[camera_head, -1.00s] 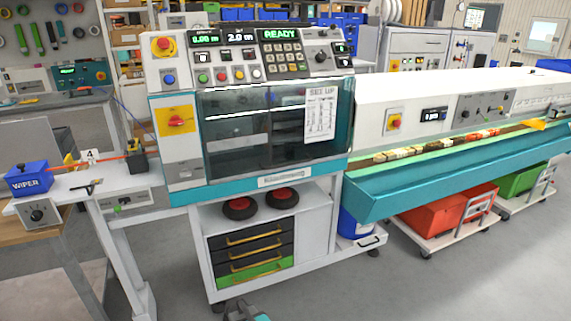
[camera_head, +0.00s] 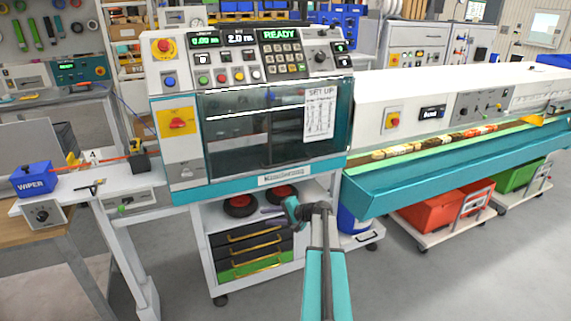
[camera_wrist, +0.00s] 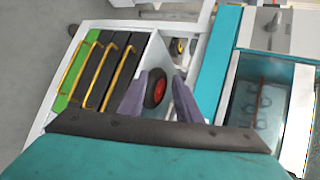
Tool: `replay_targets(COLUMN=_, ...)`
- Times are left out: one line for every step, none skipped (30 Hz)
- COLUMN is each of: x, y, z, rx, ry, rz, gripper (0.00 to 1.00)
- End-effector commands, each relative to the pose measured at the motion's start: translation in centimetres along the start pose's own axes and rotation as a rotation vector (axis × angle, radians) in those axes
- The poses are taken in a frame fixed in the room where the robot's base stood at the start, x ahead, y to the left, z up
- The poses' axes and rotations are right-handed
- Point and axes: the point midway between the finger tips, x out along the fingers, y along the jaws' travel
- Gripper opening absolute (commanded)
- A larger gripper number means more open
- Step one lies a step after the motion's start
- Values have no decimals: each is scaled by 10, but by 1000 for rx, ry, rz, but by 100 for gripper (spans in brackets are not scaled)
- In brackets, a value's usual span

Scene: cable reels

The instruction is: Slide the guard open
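The guard (camera_head: 275,130) is a dark see-through panel on the front of the teal and white machine, with a paper sheet stuck on its right side. It is down over the machine's front. A pale bar (camera_head: 285,175), perhaps its handle, lies on the teal strip along the lower edge. In the wrist view, a see-through panel (camera_wrist: 262,108), apparently the guard, shows at the right, turned sideways. My gripper (camera_head: 268,211) is below the guard, in front of the shelf, and touches nothing that I can see. In the wrist view its fingers (camera_wrist: 158,97) are apart and empty.
Red and black reels (camera_head: 240,204) lie on the shelf below the guard. Drawers (camera_head: 250,252) with yellow handles are under the shelf. A teal trough (camera_head: 450,180) juts out at the right. The floor in front is clear.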

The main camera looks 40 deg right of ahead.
Motion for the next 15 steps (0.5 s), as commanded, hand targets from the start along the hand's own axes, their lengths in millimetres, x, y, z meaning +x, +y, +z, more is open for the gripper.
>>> replay_targets(x=-23, y=-19, z=-27, rx=13, ry=39, rz=-42, gripper=31)
replay_targets(x=-35, y=-29, z=-40, rx=21, ry=58, rz=-67, gripper=31)
replay_targets(x=-52, y=-42, z=-56, rx=30, ry=85, rz=-101, gripper=31)
replay_targets(x=-66, y=-51, z=-68, rx=38, ry=105, rz=-126, gripper=31)
replay_targets(x=-78, y=-59, z=-79, rx=44, ry=123, rz=-149, gripper=31)
replay_targets(x=-95, y=-70, z=-93, rx=51, ry=147, rz=-178, gripper=31)
replay_targets(x=-106, y=-77, z=-102, rx=56, ry=162, rz=-199, gripper=31)
replay_targets(x=-118, y=-83, z=-111, rx=61, ry=177, rz=-218, gripper=31)
replay_targets(x=-131, y=-91, z=-120, rx=66, ry=193, rz=-240, gripper=31)
replay_targets(x=-140, y=-97, z=-127, rx=69, ry=204, rz=-256, gripper=31)
replay_targets(x=-148, y=-101, z=-132, rx=72, ry=214, rz=-269, gripper=31)
replay_targets(x=-157, y=-105, z=-137, rx=74, ry=224, rz=-283, gripper=31)
replay_targets(x=-162, y=-108, z=-141, rx=76, ry=230, rz=-292, gripper=31)
replay_targets(x=-167, y=-110, z=-143, rx=78, ry=235, rz=-299, gripper=31)
replay_targets(x=-171, y=-112, z=-146, rx=79, ry=240, rz=-306, gripper=31)
